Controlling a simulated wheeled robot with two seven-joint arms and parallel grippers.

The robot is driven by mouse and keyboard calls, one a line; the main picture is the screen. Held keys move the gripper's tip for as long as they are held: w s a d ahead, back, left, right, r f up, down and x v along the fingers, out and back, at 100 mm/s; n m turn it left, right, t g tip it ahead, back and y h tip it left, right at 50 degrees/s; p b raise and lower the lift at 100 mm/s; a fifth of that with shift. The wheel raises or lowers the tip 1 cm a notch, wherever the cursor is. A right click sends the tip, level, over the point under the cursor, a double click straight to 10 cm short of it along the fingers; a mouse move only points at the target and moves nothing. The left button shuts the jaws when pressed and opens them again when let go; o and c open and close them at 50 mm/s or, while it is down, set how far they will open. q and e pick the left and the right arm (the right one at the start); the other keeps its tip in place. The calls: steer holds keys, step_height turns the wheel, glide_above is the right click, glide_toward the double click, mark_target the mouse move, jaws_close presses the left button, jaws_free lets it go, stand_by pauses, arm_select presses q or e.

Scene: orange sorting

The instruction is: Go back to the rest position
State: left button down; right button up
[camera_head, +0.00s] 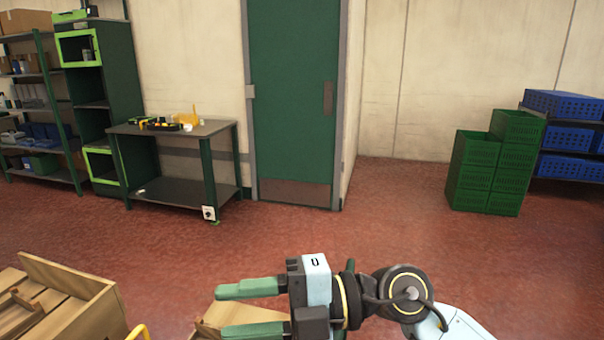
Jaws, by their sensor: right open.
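My right gripper (250,310) comes in from the lower right, its two green fingers pointing left. The fingers are apart, with nothing between them that I can make out. It is above part of a wooden crate (207,328) at the bottom edge of the view. My left gripper is not in view. No oranges can be seen.
A wooden crate (98,318) stands at the lower left, with a yellow handle-like piece (138,332) beside it. A workbench (222,128), a green door (292,95), green crates (473,170) and blue crates (565,104) are farther back. Red floor (390,225) between is clear.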

steer(key=w+d+r+m+t+y, duration=0.4)
steer(key=d+r+m+t+y, duration=0.15)
steer(key=m+t, duration=0.6)
steer(key=w+d+f+m+t+h, duration=0.2)
steer(key=w+d+m+t+h, duration=0.2)
steer(key=d+m+t+h, duration=0.45)
steer(key=s+d+f+m+g+h, duration=0.1)
steer(key=d+f+m+h, duration=0.55)
steer(key=f, duration=0.25)
steer(key=s+d+f+m+g+h, duration=0.1)
steer(key=d+f+m+g+h, duration=0.1)
steer(key=d+f+m+h, duration=0.5)
steer(key=s+d+f+g, duration=0.1)
steer(key=s+f+g, duration=1)
steer(key=s+f, duration=0.8)
steer(key=s+f+g, duration=0.2)
steer(key=s+f, duration=0.1)
steer(key=f, duration=2)
steer(key=s+d+f+n, duration=0.1)
steer(key=s+d+f, duration=0.2)
steer(key=s+f, duration=1.1)
steer(key=shift+s+d+f+g+h, duration=0.2)
steer(key=shift+s+g+h, duration=0.25)
steer(key=shift+s, duration=0.7)
